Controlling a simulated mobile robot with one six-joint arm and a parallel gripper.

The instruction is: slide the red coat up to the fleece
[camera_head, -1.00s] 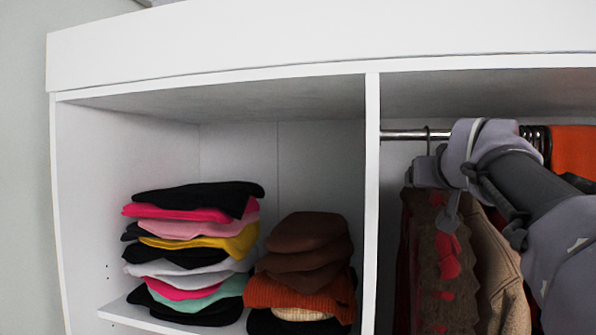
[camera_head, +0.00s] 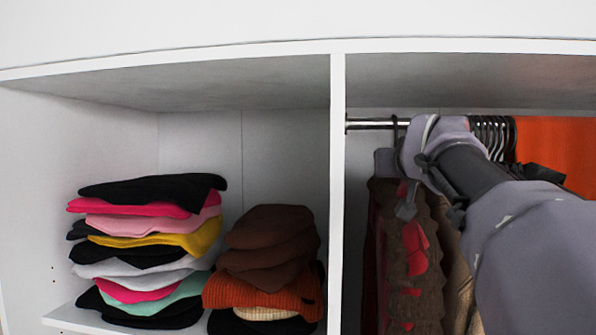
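My gripper (camera_head: 396,178) is at the left end of the hanging section, just below the rail, close to a dark hanger hook (camera_head: 395,127). My own wrist hides most of its fingers, so I cannot see whether they are closed on anything. A shaggy brown garment with red patches (camera_head: 427,270), perhaps the fleece, hangs just below the gripper. A dark red strip of cloth (camera_head: 372,275) shows at its left edge, perhaps the red coat; it is mostly hidden. A tan garment (camera_head: 461,290) hangs to the right, partly behind my arm.
The metal rail (camera_head: 368,124) runs right from the white divider (camera_head: 338,200). Several hanger hooks (camera_head: 492,130) crowd together right of my wrist, beside an orange garment (camera_head: 555,145). Folded clothes (camera_head: 150,250) and a brown-topped stack (camera_head: 268,250) fill the left compartment.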

